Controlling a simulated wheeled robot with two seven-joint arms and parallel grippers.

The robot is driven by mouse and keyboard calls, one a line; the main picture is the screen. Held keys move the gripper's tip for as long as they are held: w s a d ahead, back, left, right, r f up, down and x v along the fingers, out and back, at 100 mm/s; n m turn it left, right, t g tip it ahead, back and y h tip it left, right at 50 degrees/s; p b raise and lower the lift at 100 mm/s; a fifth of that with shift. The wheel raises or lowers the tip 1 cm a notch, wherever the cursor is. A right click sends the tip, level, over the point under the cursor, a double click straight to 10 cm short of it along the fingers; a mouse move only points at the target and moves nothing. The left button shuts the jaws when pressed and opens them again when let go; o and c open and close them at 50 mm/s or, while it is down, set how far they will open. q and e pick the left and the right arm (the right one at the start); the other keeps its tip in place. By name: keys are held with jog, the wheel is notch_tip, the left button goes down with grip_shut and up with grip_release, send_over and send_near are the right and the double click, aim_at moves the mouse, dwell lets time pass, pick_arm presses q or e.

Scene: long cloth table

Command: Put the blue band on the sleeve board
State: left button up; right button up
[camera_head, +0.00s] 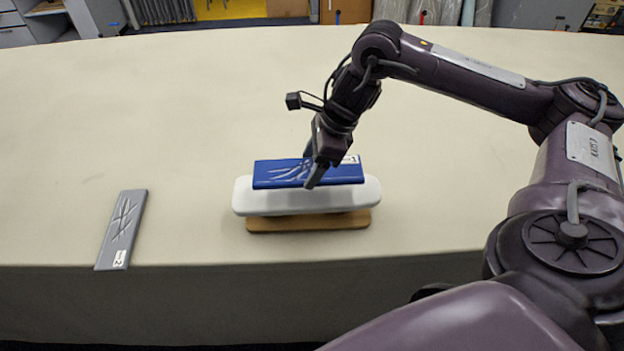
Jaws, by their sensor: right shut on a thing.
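The blue band (275,175) is a flat, creased strip with a small white label at its right end. It lies lengthwise along the top of the white sleeve board (308,203), which stands on a brown base (308,223) near the table's front edge. From this view I cannot tell whether the band touches the board or hangs just above it. My right gripper (318,172) points down and is shut on the blue band, right of its middle; its fingers hide part of the band. My left gripper is out of view.
A grey creased band (121,228) with a white label lies at the left, near the front edge of the cloth table (180,120). The table is clear behind and around the board. Shelves and boxes stand beyond the far edge.

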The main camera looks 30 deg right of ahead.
notch_tip(320, 180, down, 5)
jog(key=shift+f+p, duration=0.1)
jog(key=shift+p, duration=0.4)
jog(key=o, duration=1)
jog(key=shift+c, duration=0.2)
jog(key=b+v, duration=0.1)
jog(key=v, duration=1)
jog(key=shift+s+d+r, duration=0.1)
jog(key=shift+d+r, duration=0.05)
jog(key=shift+r, duration=0.4)
jog(key=shift+f, duration=0.1)
